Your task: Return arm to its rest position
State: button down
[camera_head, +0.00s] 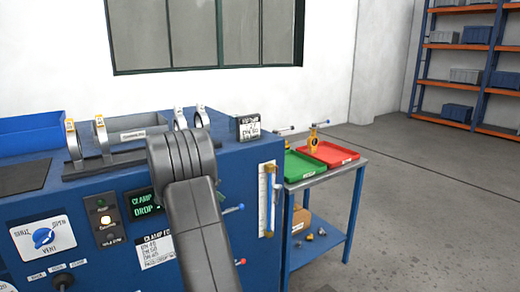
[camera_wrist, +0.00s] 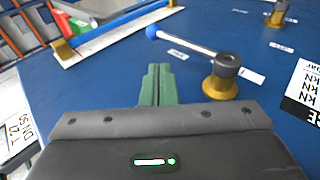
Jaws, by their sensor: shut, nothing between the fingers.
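My gripper (camera_wrist: 157,85) shows in the wrist view with its green fingers together and nothing between them. It is in front of the blue bench panel (camera_wrist: 200,20), just left of a lever with a blue ball end (camera_wrist: 151,32) and a brass base (camera_wrist: 219,87). The fingers look apart from the lever, though the exact gap is unclear. In the head view my grey arm (camera_head: 197,225) rises across the blue bench (camera_head: 255,150), bends near its top and hides part of the front.
Clamps (camera_head: 102,138) stand on the bench top beside my arm. A sight gauge (camera_head: 268,200) is on the bench's right edge. To the right, a side table (camera_head: 348,170) holds a green tray (camera_head: 300,165) and a red tray (camera_head: 328,152) with a brass valve (camera_head: 313,140). Open floor (camera_head: 430,220) lies beyond.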

jog(key=shift+s+a+r+t+h+b, duration=0.2)
jog(key=shift+s+a+t+h+b, duration=0.1)
jog(key=shift+a+t+h+b, duration=0.3)
jog(key=shift+d, duration=0.1)
